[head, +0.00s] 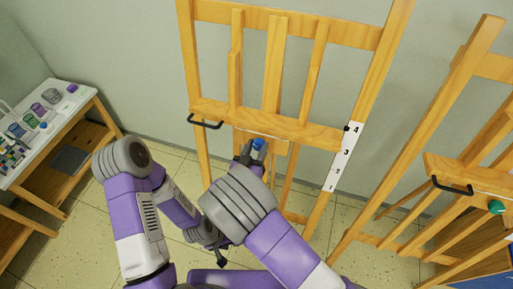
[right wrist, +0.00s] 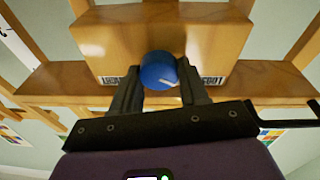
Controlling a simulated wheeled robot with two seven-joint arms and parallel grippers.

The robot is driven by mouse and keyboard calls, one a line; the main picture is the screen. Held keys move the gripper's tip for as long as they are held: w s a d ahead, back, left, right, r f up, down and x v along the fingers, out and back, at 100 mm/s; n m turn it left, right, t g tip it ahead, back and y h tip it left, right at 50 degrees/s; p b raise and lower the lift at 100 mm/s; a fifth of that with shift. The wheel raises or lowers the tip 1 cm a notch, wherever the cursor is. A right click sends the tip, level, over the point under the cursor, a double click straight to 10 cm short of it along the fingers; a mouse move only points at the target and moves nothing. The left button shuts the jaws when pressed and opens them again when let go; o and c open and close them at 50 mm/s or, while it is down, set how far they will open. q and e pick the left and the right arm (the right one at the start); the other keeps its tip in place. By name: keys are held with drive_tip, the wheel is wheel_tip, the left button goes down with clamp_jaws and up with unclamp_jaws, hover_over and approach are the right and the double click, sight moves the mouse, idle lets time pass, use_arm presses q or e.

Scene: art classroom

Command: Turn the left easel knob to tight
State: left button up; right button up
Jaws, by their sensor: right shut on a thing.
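The left easel (head: 270,118) stands upright in the head view, with a blue knob (head: 258,144) below its wooden tray ledge. In the right wrist view the blue knob (right wrist: 158,71) sits on the front of a wooden block (right wrist: 112,45). A white mark on the knob points to the lower right. My right gripper (head: 248,153) is shut on the knob, one dark finger on each side. Small labels flank the knob, partly hidden and not clearly readable. My left gripper (head: 220,256) hangs low, away from the easel; its jaws are too small to read.
A black handle (head: 205,123) sticks out at the ledge's left. A numbered white strip (head: 345,156) runs along the easel's right leg. A second easel (head: 470,175) with a green knob (head: 496,207) stands at right. A supply table (head: 62,120) stands at left.

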drive_tip(key=m+b, duration=0.3)
drive_tip(key=m, duration=0.1)
drive_tip(key=shift+f+m+g+h+b, duration=0.15)
drive_tip(key=shift+m+g+h+b, duration=0.15)
drive_tip(key=shift+h+b, duration=0.1)
drive_tip(key=m+g+b, duration=0.1)
drive_tip(key=m+b, duration=0.2)
drive_tip(key=m, duration=0.2)
drive_tip(key=shift+h, duration=0.3)
drive_tip(key=m+g+b, duration=0.1)
drive_tip(key=m+b, duration=0.3)
drive_tip(key=shift+m, duration=0.4)
drive_tip(key=m+b, duration=0.3)
drive_tip(key=m, duration=0.1)
drive_tip(key=shift+m+g, duration=0.3)
drive_tip(key=m+b, duration=0.2)
drive_tip(key=m, duration=0.1)
drive_tip(key=shift+r, duration=0.25)
drive_tip(key=shift+r+m+y+b, duration=0.1)
drive_tip(key=shift+m+y+b, duration=0.4)
drive_tip(key=shift+m, duration=0.8)
